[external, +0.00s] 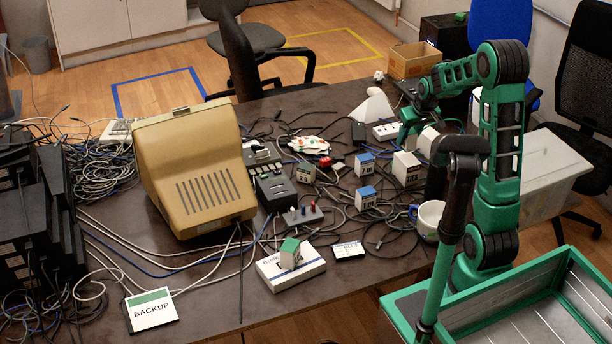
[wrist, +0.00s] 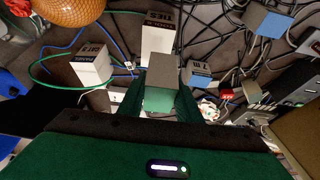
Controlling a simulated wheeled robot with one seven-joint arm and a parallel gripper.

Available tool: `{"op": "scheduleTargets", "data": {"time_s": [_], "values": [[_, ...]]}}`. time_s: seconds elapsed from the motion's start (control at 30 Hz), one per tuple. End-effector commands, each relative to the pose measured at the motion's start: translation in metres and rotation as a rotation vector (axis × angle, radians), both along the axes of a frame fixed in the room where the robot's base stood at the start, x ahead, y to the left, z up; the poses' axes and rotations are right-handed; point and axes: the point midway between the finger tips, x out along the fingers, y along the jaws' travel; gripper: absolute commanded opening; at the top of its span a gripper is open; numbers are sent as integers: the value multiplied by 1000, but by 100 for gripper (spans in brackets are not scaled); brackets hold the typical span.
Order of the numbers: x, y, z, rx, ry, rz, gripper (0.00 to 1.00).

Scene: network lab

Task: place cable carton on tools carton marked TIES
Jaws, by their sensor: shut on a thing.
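My gripper (wrist: 161,103) is shut on a carton (wrist: 162,72), grey-white with a green end between the fingers. In the external view my gripper (external: 411,128) is over the right part of the table, and the held carton (external: 427,143) appears tilted beside the fingers. The TIES carton (wrist: 159,40) is white with a dark lettered band and stands on the table just beyond the held carton in the wrist view. It seems to be the white carton (external: 405,167) below left of the gripper in the external view. The held carton hides part of it in the wrist view.
Another white carton (wrist: 92,63) stands left of the TIES carton in the wrist view. Blue-topped boxes (external: 365,163), loose cables, a mug (external: 430,219) and a beige monitor (external: 195,170) crowd the table. A small red item (external: 338,165) lies nearby.

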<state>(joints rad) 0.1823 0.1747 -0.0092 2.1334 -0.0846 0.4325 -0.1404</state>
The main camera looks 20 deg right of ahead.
Motion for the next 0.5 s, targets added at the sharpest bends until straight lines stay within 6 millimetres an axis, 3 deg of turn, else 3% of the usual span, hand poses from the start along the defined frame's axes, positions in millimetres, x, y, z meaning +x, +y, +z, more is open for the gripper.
{"op": "scheduleTargets", "data": {"time_s": [0.27, 0.5], "values": [[5, -13, -13, 1, 1, 0, 6], [4, -12, -44, 1, 3, 0, 6]]}}
